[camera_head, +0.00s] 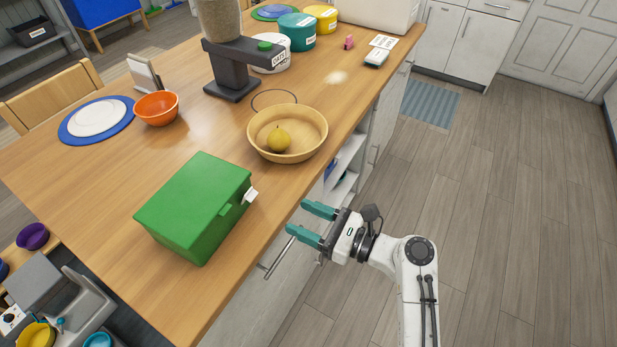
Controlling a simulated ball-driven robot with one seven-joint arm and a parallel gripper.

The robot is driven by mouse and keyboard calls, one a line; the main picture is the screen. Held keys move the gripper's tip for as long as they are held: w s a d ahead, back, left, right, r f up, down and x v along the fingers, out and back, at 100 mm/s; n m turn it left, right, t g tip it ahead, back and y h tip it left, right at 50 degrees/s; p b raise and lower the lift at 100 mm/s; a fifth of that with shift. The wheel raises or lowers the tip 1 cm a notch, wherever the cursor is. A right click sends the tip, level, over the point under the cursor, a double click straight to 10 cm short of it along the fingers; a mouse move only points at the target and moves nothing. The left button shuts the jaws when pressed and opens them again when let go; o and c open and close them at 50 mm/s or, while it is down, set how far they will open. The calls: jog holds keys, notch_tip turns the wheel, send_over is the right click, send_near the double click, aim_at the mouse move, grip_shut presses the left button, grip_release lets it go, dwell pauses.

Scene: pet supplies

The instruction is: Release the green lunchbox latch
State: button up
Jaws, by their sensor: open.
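The green lunchbox (192,207) sits on the wooden table near its front right edge, with its lid down. A small white latch (251,195) sticks out from its right side, near the top. My gripper (303,220) is to the right of the lunchbox, just beyond the table edge. Its two teal fingers are apart and point left toward the latch side. Nothing is between them, and they do not touch the lunchbox or the latch.
An orange bowl (157,108), a blue-rimmed plate (72,125) and a dark dispenser (232,80) stand farther back. A cabinet handle (279,258) juts out below the table edge.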

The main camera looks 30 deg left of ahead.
aim_at(250, 198)
jog(key=a+p, duration=0.1)
jog(key=a, duration=0.9)
jog(key=shift+w+a, duration=0.1)
jog(key=shift+a, duration=0.25)
jog(key=shift+c, duration=0.2)
jog(key=c, duration=1)
jog(key=f+y+b, duration=0.1)
jog(key=b, duration=0.2)
jog(key=shift+d+f+b, duration=0.15)
jog(key=shift+f+b, duration=0.05)
jog(key=shift+b, duration=0.15)
jog(key=f+y+b, duration=0.1)
jog(key=y+b, duration=0.2)
jog(key=b, duration=0.5)
jog(key=shift+d+f, duration=0.2)
jog(key=shift+b, duration=0.6)
jog(key=shift+r+y, duration=0.1)
jog(key=shift+y, duration=0.2)
